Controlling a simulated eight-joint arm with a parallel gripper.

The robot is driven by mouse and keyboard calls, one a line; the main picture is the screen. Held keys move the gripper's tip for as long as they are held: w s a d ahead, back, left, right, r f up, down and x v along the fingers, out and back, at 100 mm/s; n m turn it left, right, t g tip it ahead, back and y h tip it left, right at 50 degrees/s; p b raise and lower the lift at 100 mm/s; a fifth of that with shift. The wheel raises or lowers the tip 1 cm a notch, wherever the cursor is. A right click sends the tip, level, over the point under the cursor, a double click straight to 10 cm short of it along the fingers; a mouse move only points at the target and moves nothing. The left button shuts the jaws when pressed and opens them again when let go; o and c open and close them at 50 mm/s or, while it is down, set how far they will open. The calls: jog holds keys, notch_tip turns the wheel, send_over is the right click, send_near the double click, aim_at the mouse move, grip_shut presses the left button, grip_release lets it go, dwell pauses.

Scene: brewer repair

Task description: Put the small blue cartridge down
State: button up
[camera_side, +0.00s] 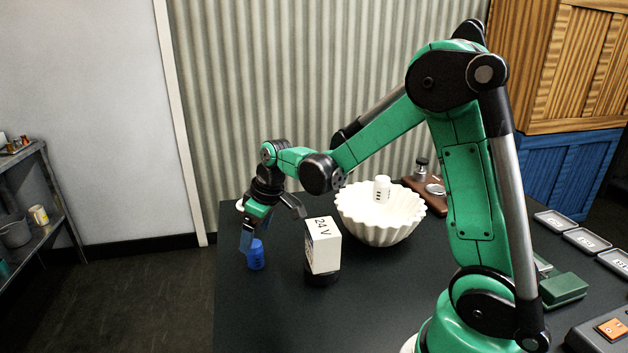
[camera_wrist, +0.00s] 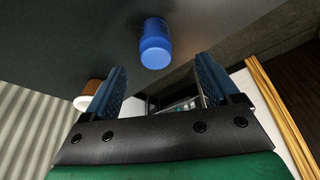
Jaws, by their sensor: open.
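The small blue cartridge (camera_side: 256,255) is at the left part of the dark table, just below my gripper (camera_side: 250,240) in the side view. It appears to stand upright on the tabletop. In the wrist view the cartridge (camera_wrist: 155,43) shows beyond the fingertips, roughly in line with the gap between them and apart from both. My gripper (camera_wrist: 161,85) is open, with its two blue fingers spread and nothing between them. In the side view the fingers partly overlap the cartridge's top, so the exact gap there is hard to tell.
A white box marked 24 V (camera_side: 322,245) stands on a dark base right of the cartridge. A white and brown round thing (camera_wrist: 88,94) lies near the left finger. The table's left edge is close.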

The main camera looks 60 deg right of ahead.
aim_at(254, 244)
jog(key=shift+w+d+f, duration=0.2)
jog(key=shift+d+f, duration=0.05)
jog(key=shift+f, duration=0.4)
jog(key=shift+x, duration=2.55)
grip_shut()
